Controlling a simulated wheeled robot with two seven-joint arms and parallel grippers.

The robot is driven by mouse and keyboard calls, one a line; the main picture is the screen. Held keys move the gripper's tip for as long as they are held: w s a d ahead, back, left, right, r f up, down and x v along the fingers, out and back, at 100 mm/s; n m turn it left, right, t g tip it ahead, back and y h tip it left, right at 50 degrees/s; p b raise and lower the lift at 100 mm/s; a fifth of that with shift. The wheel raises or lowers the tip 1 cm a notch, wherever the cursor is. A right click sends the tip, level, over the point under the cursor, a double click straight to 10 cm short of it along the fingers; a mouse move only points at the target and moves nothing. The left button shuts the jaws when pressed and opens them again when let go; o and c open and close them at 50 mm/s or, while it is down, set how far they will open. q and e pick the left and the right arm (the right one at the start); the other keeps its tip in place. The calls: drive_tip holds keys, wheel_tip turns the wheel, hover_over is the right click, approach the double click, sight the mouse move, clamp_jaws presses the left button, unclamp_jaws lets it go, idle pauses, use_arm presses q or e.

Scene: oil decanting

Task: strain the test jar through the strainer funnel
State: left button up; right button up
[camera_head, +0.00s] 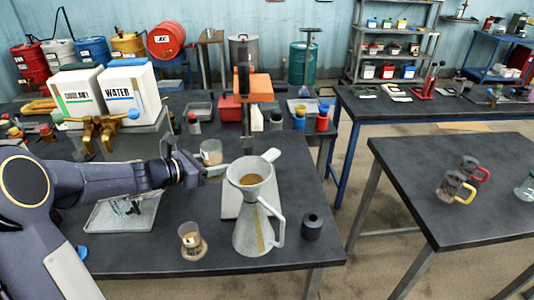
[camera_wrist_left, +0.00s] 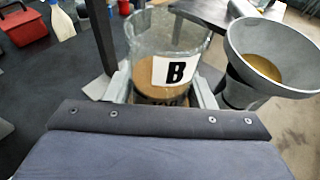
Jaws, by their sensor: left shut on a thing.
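A clear glass jar labelled B (camera_wrist_left: 180,70) holds brown liquid in its lower part. My left gripper (camera_wrist_left: 160,92) is shut on it; the jar looks about upright. In the head view the jar (camera_head: 211,149) is just left of and behind the grey funnel (camera_head: 250,181), apart from it. The funnel sits on a grey tapered jug with a handle (camera_head: 246,232), and brown shows inside its bowl. The funnel (camera_wrist_left: 270,35) is right of the jar in the left wrist view. Another glass with brown contents (camera_head: 192,242) stands at the table front. My right gripper is out of view.
A black cylinder (camera_head: 312,226) stands right of the jug. A press with an orange part (camera_head: 252,88) rises behind the funnel. A grey tray (camera_head: 110,217) lies under my left arm. White containers (camera_head: 130,88) stand back left. A separate table with mugs (camera_head: 455,185) is right.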

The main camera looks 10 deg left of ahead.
use_arm(q)
drive_tip(key=shift+w+d, duration=0.35)
drive_tip(key=shift+d+m, duration=0.1)
drive_tip(key=shift+m, duration=0.3)
